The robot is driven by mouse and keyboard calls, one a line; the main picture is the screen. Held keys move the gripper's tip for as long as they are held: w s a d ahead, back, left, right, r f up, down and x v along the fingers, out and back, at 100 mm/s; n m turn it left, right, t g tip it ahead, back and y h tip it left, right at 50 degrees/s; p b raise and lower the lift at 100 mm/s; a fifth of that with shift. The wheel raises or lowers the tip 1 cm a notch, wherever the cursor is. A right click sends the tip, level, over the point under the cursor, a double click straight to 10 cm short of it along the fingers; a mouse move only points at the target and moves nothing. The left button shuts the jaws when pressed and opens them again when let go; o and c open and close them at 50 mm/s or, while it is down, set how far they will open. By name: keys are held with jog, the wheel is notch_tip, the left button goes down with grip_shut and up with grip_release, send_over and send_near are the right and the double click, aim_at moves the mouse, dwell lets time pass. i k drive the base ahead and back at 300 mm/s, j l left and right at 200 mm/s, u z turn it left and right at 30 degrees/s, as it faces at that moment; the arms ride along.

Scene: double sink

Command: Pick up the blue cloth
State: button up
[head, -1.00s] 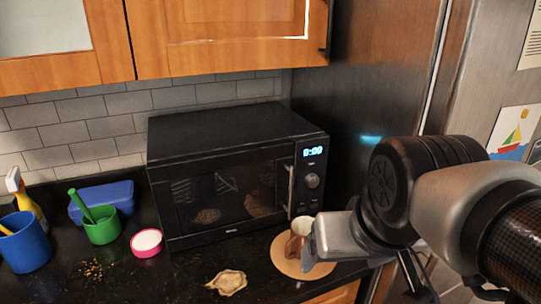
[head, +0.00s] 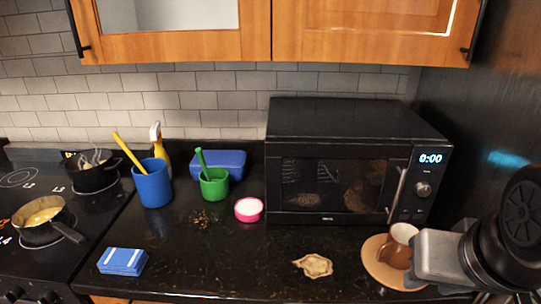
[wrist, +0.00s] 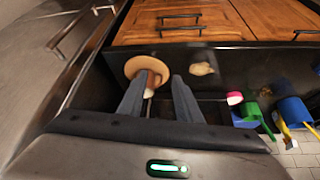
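The blue cloth (head: 122,261) is a folded blue stack with white stripes. It lies on the black counter at the front left in the head view, beside the stove. I cannot make it out in the wrist view. My gripper (head: 418,258) is at the far right of the head view, by the brown cup and far from the cloth. In the wrist view my gripper (wrist: 157,82) has its two fingers apart with nothing held between them. The cup shows beyond the gap; contact cannot be told.
A brown cup (head: 396,252) stands on a tan saucer (head: 376,270). A microwave (head: 335,170), pink bowl (head: 249,209), green cup (head: 214,186), blue container (head: 153,187) and blue box (head: 232,160) stand behind. A pan (head: 42,222) sits on the stove. Crumpled tan item (head: 313,265) lies mid-counter.

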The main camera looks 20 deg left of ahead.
aim_at(116, 261)
jog(key=k+u, duration=0.1)
jog(key=u, duration=0.85)
jog(key=k+u, duration=0.15)
jog(key=u, duration=0.35)
jog(key=j+u, duration=0.1)
jog(key=u, duration=0.4)
jog(key=i+j+z, duration=0.3)
jog(key=i+j, duration=0.15)
jog(key=j, duration=0.2)
jog(key=i+j+z, duration=0.35)
jog(key=j, duration=0.35)
jog(key=i+j+z, duration=0.15)
jog(key=j, duration=0.25)
jog(key=i+j+z, duration=0.15)
jog(key=j, duration=0.25)
